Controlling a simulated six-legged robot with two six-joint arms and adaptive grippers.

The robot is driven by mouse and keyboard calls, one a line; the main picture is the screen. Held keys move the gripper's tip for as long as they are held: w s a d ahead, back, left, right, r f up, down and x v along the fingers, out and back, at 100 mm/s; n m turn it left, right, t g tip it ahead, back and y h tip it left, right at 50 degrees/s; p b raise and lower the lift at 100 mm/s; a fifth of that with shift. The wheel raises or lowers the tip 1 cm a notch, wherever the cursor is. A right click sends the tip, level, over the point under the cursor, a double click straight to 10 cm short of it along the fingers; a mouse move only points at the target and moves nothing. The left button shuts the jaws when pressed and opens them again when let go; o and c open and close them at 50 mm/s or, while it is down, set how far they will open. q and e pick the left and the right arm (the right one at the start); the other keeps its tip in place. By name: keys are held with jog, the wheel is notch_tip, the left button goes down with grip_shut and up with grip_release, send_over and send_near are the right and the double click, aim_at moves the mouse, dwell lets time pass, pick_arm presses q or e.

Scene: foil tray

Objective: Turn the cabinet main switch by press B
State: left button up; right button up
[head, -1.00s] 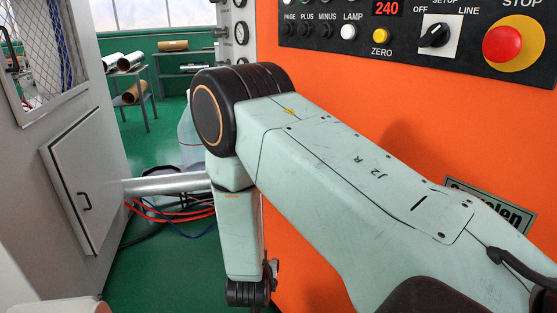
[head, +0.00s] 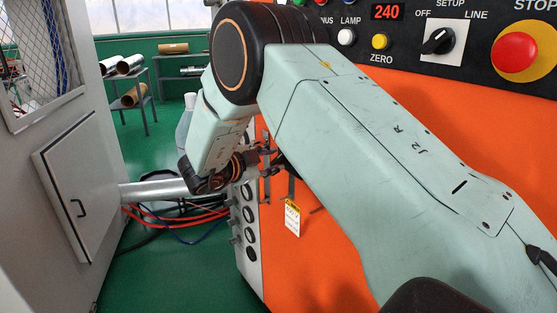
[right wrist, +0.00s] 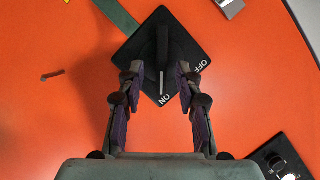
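The main switch shows in the right wrist view: a black square plate (right wrist: 133,57), set like a diamond on an orange face, with a black knob (right wrist: 163,45). The knob's white line points down to "ON"; "OFF" is at the plate's right corner. My right gripper (right wrist: 160,78) is open, its fingers on either side of the knob's lower part; I cannot tell whether they touch it. In the head view my right gripper (head: 270,158) is at the orange face's left edge, and my arm hides the switch. My left gripper is not in view.
A control panel (head: 400,50) with a red stop button (head: 516,54) and a small OFF/LINE selector (head: 438,41) is at upper right. A tag (head: 291,217) hangs below my gripper, beside several gauges (head: 249,214). A grey cabinet (head: 85,190) stands left; cables (head: 180,218) lie behind.

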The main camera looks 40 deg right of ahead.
aim_at(277, 160)
jog(key=shift+x, duration=0.9)
jog(key=shift+w+d+f, duration=0.15)
jog(key=shift+d+f, duration=0.05)
jog(key=shift+w+a+r, duration=0.1)
jog(key=shift+w, duration=0.05)
jog(key=shift+d, duration=0.5)
jog(key=shift+c, duration=0.8)
jog(key=shift+a, duration=0.35)
jog(key=c, duration=0.5)
jog(key=shift+d, duration=0.15)
grip_shut()
